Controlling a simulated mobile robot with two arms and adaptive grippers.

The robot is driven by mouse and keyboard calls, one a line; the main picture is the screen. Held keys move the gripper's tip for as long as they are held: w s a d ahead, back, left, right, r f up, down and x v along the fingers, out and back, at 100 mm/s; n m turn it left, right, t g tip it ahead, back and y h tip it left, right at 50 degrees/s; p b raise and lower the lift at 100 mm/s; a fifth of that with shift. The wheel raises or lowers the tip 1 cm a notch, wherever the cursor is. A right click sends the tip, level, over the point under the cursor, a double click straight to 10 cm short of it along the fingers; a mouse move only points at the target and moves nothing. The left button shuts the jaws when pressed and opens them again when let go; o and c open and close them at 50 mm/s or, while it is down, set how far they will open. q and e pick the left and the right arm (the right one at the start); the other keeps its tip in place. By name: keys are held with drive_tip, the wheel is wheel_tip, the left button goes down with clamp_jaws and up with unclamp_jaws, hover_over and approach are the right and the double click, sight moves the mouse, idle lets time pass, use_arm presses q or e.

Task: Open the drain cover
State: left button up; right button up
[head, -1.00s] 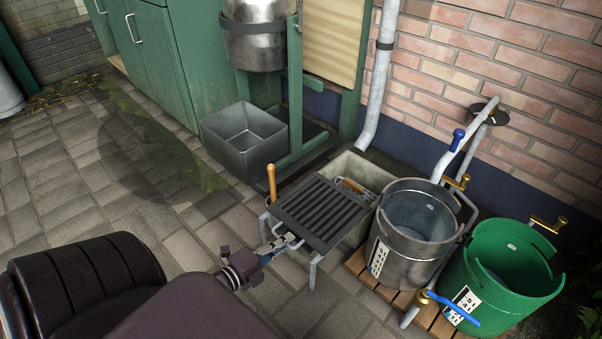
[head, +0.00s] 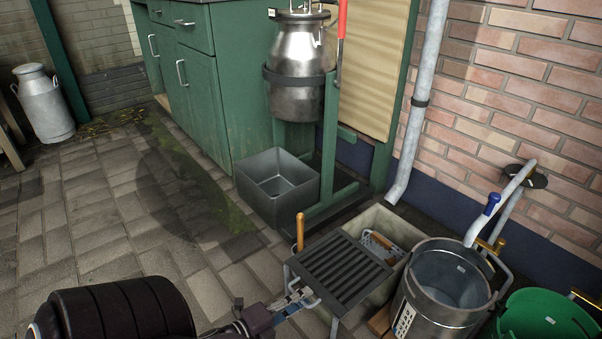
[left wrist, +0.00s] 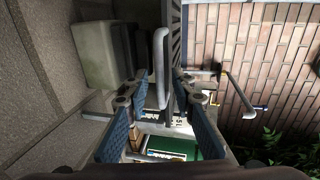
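The drain cover is a dark slatted grate (head: 346,272) lying roughly level at the front left of a stone basin (head: 396,228). A pale metal loop handle (head: 310,297) sits at its near left edge. My left gripper (head: 292,300) is at this handle. In the left wrist view the handle (left wrist: 161,65) reaches between the two blue finger pads of my left gripper (left wrist: 162,125). The pads stand apart, with gaps visible beside the handle. The grate (left wrist: 175,35) shows narrowly behind it. My right gripper is not in view.
A metal bucket (head: 446,283) and a green tub (head: 548,328) stand right of the cover. An upright wooden handle (head: 300,232) rises at its far left corner. A grey bin (head: 277,187) and a green stand with a milk can (head: 297,75) are behind. Paving at left is clear.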

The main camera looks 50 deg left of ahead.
use_arm(q)
drive_tip(key=d+v, duration=0.1)
drive_tip(key=v, duration=1.1)
drive_tip(key=shift+a, duration=0.4)
